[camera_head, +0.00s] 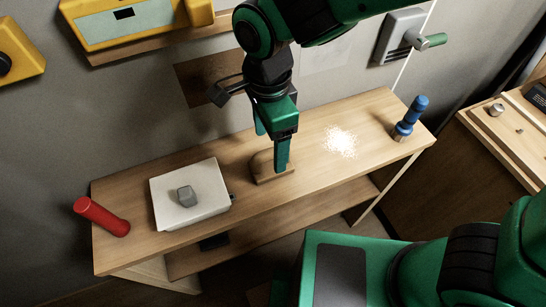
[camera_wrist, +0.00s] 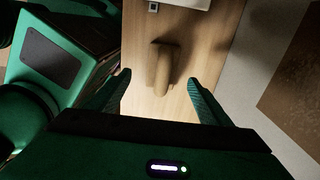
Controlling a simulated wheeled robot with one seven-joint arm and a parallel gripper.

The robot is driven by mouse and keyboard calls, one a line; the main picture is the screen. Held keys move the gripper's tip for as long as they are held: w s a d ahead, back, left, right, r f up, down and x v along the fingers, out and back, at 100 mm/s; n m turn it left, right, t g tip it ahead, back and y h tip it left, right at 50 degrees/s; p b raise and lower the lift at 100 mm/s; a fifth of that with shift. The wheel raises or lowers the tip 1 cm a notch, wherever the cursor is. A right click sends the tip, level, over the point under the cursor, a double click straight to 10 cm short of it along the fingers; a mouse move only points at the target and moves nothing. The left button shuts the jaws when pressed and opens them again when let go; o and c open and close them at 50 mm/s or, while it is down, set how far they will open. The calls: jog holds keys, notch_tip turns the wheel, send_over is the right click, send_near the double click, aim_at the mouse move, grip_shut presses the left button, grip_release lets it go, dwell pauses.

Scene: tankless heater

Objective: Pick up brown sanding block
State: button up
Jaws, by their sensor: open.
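The brown sanding block (camera_head: 268,170) stands on the wooden bench in the head view, below my gripper and partly hidden behind a finger. It has a rounded top on a flat base. In the wrist view the sanding block (camera_wrist: 163,68) lies ahead of and between the fingertips, with a shadow beside it. My gripper (camera_head: 272,150) is open and points down over the block. In the wrist view my gripper (camera_wrist: 157,80) shows both green fingers spread wide, with nothing held. I cannot see contact between either finger and the block.
A white tray-like box (camera_head: 205,215) with a grey lump (camera_head: 186,196) is left of the block on the bench (camera_head: 310,185). A red cylinder (camera_head: 101,216) lies at the left end. A blue-handled item (camera_head: 410,118) stands at the right end. White specks (camera_head: 341,142) lie between.

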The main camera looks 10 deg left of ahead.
aim_at(270, 153)
notch_tip(270, 153, down, 3)
jog(key=shift+f, duration=0.1)
jog(key=shift+w+f, duration=0.25)
jog(key=shift+f, duration=1.05)
jog(key=shift+w+f, duration=0.2)
jog(key=shift+f, duration=1.1)
jog(key=c, duration=1.2)
